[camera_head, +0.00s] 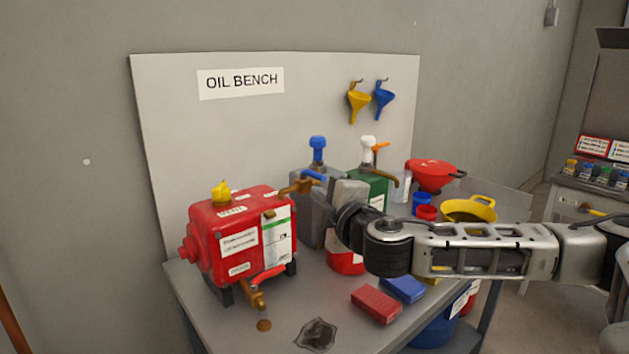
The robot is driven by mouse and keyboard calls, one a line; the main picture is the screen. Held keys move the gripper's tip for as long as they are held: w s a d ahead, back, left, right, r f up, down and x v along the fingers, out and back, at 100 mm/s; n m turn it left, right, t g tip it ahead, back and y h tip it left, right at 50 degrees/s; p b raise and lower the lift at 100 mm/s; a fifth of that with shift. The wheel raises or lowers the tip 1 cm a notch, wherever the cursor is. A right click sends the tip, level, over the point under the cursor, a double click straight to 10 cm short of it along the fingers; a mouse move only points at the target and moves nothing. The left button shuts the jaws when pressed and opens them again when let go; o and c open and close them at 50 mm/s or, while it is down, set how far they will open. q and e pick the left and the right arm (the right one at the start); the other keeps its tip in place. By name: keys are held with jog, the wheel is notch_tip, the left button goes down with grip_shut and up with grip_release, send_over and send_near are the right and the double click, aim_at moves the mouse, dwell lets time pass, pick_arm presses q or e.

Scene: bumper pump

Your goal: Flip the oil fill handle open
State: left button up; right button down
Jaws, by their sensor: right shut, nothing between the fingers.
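A red machine (215,222) with white labels stands at the left of the bench, with a yellow cap or handle (222,192) on top. A brass tap with a red lever (266,277) sits low on its front. A brass spout (297,187) reaches over its right top edge, with a blue lever (313,175) beside it. I cannot tell which of these is the oil fill handle. My right gripper (331,183) is shut and empty, pointing left close to the blue lever; I cannot tell whether they touch. It partly hides the containers behind. My left gripper is not in view.
A grey container with a blue pump top (318,150) and a green container (373,191) stand behind my gripper. A red block (376,304), a blue block (403,288) and a dark rag (316,334) lie in front.

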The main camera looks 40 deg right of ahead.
aim_at(313, 176)
pick_arm(q)
jog(key=p, duration=0.1)
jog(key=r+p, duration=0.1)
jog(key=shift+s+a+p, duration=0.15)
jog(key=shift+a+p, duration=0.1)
jog(key=shift+p, duration=0.1)
pick_arm(e)
jog(key=w+d+f, duration=0.1)
jog(key=w+d, duration=0.4)
jog(key=w, duration=0.5)
jog(key=shift+d, duration=0.25)
jog(key=shift+f, duration=0.1)
pick_arm(q)
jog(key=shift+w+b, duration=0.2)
jog(key=shift+b, duration=0.15)
pick_arm(e)
jog(key=shift+s+d+n+y, duration=0.1)
jog(key=shift+d+n+y, duration=0.2)
jog(key=shift+y, duration=0.2)
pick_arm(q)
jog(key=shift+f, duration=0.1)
pick_arm(e)
jog(key=shift+y, duration=0.3)
